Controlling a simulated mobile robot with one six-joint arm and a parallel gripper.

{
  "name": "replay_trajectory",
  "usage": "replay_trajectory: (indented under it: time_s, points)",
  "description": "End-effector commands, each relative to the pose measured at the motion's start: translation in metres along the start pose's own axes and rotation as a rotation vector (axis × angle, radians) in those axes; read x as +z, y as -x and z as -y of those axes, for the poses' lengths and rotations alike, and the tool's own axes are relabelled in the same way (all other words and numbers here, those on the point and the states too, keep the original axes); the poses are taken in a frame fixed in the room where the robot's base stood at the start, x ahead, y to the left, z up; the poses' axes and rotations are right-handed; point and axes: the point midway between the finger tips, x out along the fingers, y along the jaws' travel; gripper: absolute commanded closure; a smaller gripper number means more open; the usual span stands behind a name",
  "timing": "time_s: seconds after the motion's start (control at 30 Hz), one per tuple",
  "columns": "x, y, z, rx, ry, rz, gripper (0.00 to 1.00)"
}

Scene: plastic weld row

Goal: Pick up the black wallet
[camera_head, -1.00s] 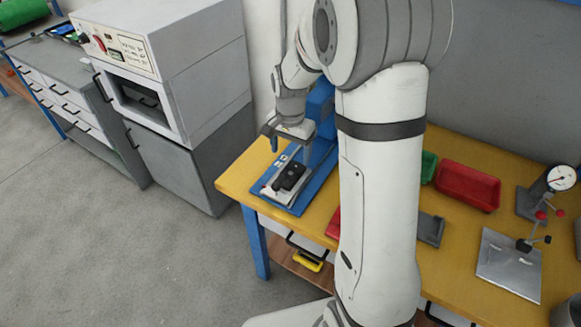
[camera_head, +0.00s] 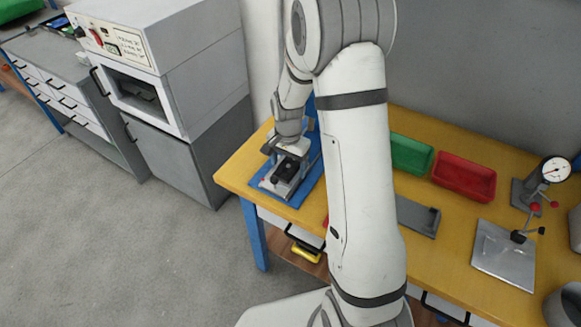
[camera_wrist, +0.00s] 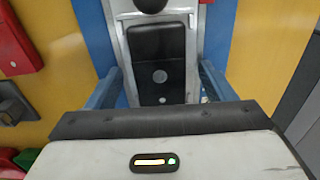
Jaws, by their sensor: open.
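The black wallet (camera_head: 288,171) lies on a pale grey and metal fixture on a blue base plate (camera_head: 313,180), at the left end of the yellow bench. In the wrist view the wallet (camera_wrist: 157,50) is a dark upright rectangle with a small round stud, in the middle of the picture. My gripper (camera_head: 283,158) is over the wallet, pointing down. In the wrist view its two blue-grey fingers (camera_wrist: 160,82) are apart, one on each side of the wallet, with gaps between. The wallet's near end is hidden by the gripper body.
A dark round knob (camera_wrist: 152,4) sits just beyond the wallet. Green (camera_head: 410,154) and red (camera_head: 464,177) bins, a grey tray (camera_head: 418,216) and a dial gauge stand (camera_head: 540,183) are farther right on the bench (camera_head: 440,240). A grey cabinet (camera_head: 180,155) stands left.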

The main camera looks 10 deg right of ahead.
Motion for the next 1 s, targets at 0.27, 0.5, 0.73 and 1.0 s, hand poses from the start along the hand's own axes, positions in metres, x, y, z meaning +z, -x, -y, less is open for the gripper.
replay_trajectory:
  time_s: [0.27,0.5,0.73,1.0]
  points:
    - [0.0,0.0,0.0,0.0,0.0,0.0,0.45]
    - [0.0,0.0,0.0,0.0,0.0,0.0,0.65]
    - [0.0,0.001,0.0,0.0,0.0,0.0,0.76]
    - [-0.001,0.021,0.0,-0.003,0.0,-0.003,0.76]
